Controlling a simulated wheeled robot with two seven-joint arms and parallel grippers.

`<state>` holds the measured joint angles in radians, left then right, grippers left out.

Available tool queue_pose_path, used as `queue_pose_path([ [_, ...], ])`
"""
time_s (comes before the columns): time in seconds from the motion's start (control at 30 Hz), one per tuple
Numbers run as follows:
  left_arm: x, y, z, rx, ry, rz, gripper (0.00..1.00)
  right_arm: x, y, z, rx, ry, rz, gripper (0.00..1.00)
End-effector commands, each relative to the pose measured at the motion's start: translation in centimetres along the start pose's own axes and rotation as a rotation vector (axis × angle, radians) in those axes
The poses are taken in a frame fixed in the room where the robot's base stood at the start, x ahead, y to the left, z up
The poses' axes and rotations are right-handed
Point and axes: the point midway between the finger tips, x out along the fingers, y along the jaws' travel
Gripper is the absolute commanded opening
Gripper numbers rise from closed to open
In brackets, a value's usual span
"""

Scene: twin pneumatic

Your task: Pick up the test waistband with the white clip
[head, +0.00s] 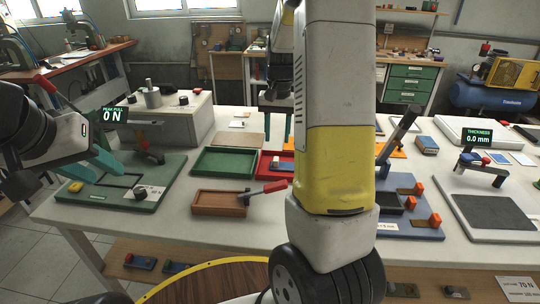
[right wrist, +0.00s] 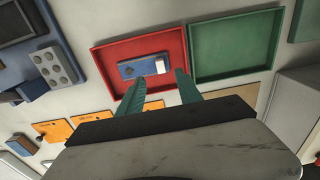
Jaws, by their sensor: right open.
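A blue waistband piece (right wrist: 136,69) lies flat in the red tray (right wrist: 110,62). A white clip (right wrist: 160,66) is at its right end, beside a small brownish-red patch. In the head view the red tray (head: 265,163) is partly hidden by my right arm, and some of the blue piece (head: 284,165) shows. My right gripper (right wrist: 160,80) is open and empty, its teal fingers pointing towards the tray; in the head view it hangs above the back of the table (head: 276,123). My left gripper (head: 109,177) is open and empty over the green fixture board (head: 160,185) at the left.
A green tray (head: 224,162) is left of the red one, and a brown tray (head: 220,203) with a red-handled tool is in front. A blue fixture (head: 410,222) and a thickness gauge (head: 483,160) stand at the right. A grey pull tester (head: 172,118) is at the back left.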

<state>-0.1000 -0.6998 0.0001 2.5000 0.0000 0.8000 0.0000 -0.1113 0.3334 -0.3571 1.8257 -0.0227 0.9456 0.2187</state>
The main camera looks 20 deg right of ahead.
Motion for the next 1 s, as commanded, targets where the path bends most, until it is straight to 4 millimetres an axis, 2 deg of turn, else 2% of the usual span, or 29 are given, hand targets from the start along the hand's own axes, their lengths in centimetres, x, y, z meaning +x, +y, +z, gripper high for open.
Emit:
queue_pose_path([
  [0.17,0.0,0.0,0.0,0.0,0.0,0.0,0.36,1.8,0.4,-0.9,0.019,-0.017,0.028,0.42],
  [0.7,0.0,0.0,0.0,0.0,0.0,0.0,0.36,8.6,0.1,-0.8,0.019,-0.017,0.028,0.42],
  [1.0,0.0,0.0,0.0,0.0,0.0,0.0,0.36,9.1,0.0,-0.8,0.018,-0.016,0.027,0.42],
])
